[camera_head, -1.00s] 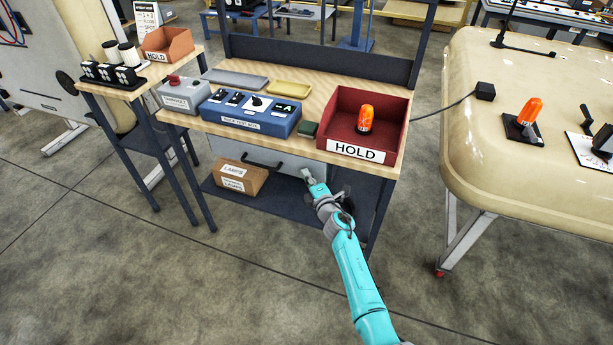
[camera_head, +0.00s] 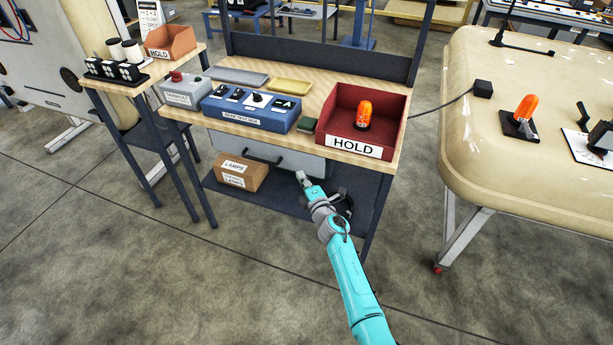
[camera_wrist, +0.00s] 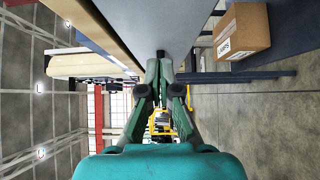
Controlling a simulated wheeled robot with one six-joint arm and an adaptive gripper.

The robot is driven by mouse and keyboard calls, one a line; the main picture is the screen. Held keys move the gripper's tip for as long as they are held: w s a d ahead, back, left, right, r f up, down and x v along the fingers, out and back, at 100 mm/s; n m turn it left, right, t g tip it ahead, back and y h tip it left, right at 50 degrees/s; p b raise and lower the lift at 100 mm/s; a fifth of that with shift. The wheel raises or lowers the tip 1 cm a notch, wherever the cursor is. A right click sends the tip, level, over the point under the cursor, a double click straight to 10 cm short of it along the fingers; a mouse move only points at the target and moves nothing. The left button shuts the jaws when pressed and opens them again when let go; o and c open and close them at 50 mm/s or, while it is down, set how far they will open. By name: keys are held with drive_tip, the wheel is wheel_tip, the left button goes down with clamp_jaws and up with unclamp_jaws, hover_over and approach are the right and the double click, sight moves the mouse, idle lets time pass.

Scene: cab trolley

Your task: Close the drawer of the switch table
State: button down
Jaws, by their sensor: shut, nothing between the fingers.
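The switch table (camera_head: 300,85) has a wooden top and dark legs. Its grey drawer front (camera_head: 290,161) shows under the top's front edge, with a dark bar handle (camera_head: 262,160). How far the drawer stands out is hard to tell. My gripper (camera_head: 301,175) is shut and empty, close to the drawer front, to the right of the handle. In the wrist view the shut fingertips (camera_wrist: 160,54) point at a plain grey face (camera_wrist: 168,25), which looks like the drawer front. Whether they touch it is unclear.
A cardboard lamps box (camera_head: 240,172) stands on the lower shelf (camera_head: 285,198), left of my gripper. A red HOLD bin (camera_head: 340,103) and a blue switch box (camera_head: 250,113) stand on top. A cream cab panel (camera_head: 490,140) is at right. Floor in front is clear.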

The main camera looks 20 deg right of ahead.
drive_tip(key=s+f+m, duration=0.1)
drive_tip(key=s+m, duration=0.2)
drive_tip(key=s, duration=1)
drive_tip(key=s+f+m+h, duration=0.1)
drive_tip(key=s+m, duration=0.2)
drive_tip(key=s, duration=1.1)
drive_tip(key=s+f+m, duration=0.2)
drive_tip(key=s+m, duration=0.1)
drive_tip(key=s, duration=1)
drive_tip(key=s+r+m+g+h, duration=0.1)
drive_tip(key=s+r+m, duration=0.4)
drive_tip(key=s, duration=0.7)
drive_tip(key=s+r+m+g, duration=0.2)
drive_tip(key=s+r+m, duration=0.3)
drive_tip(key=s+r, duration=0.5)
drive_tip(key=s, duration=0.3)
drive_tip(key=shift+s+d+r+m+h, duration=0.15)
drive_tip(key=shift+s+d+m+h, duration=0.1)
drive_tip(key=shift+d+m+h, duration=0.15)
